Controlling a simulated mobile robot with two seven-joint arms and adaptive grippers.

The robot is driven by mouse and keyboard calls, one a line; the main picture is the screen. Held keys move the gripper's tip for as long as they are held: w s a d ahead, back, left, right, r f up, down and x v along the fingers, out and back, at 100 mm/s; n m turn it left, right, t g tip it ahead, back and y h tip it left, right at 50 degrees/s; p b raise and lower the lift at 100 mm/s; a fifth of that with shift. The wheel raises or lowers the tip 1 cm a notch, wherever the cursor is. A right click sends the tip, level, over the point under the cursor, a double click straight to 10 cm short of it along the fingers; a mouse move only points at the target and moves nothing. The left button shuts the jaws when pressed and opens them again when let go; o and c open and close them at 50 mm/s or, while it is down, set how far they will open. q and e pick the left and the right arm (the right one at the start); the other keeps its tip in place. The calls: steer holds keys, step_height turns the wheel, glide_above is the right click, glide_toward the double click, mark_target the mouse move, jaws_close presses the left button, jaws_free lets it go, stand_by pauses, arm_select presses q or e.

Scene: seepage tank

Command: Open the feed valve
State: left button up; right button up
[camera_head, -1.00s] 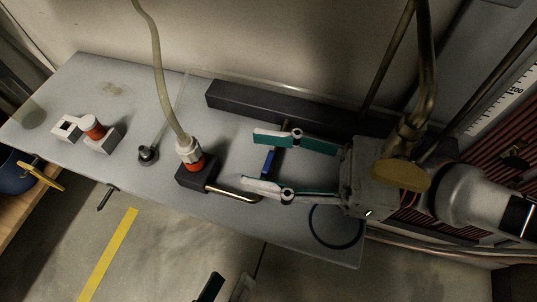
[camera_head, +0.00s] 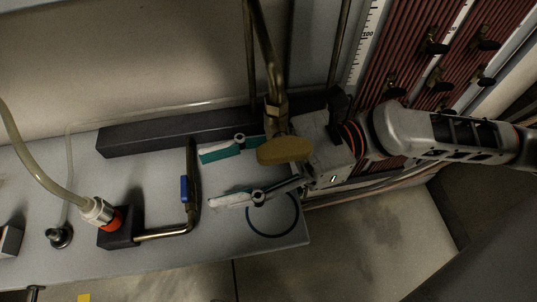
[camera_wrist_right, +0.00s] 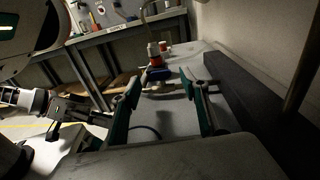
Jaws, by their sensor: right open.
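The feed valve appears to be the small blue handle (camera_head: 184,189) on the bent metal pipe (camera_head: 193,165) that rises from the bench. The handle lies roughly along the pipe. My right gripper (camera_head: 207,178) is open and empty, its fingertips just right of the pipe and handle in the head view. Contact cannot be judged. My left gripper seems to show in the right wrist view (camera_wrist_right: 75,112), small and dark, its jaws unclear.
A black block with an orange-and-white fitting (camera_head: 108,217) and a hose stands left of the pipe. A long dark bar (camera_head: 165,133) lies along the wall. A dark ring (camera_head: 273,233) lies near the bench's front right. A brass pipe (camera_head: 268,60) rises by my right gripper.

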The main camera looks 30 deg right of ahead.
steer(key=shift+s+d, duration=0.2)
steer(key=shift+d, duration=0.8)
steer(key=shift+s+d, duration=0.2)
steer(key=shift+d, duration=0.85)
steer(key=shift+s+d, duration=0.2)
steer(key=shift+d, duration=0.8)
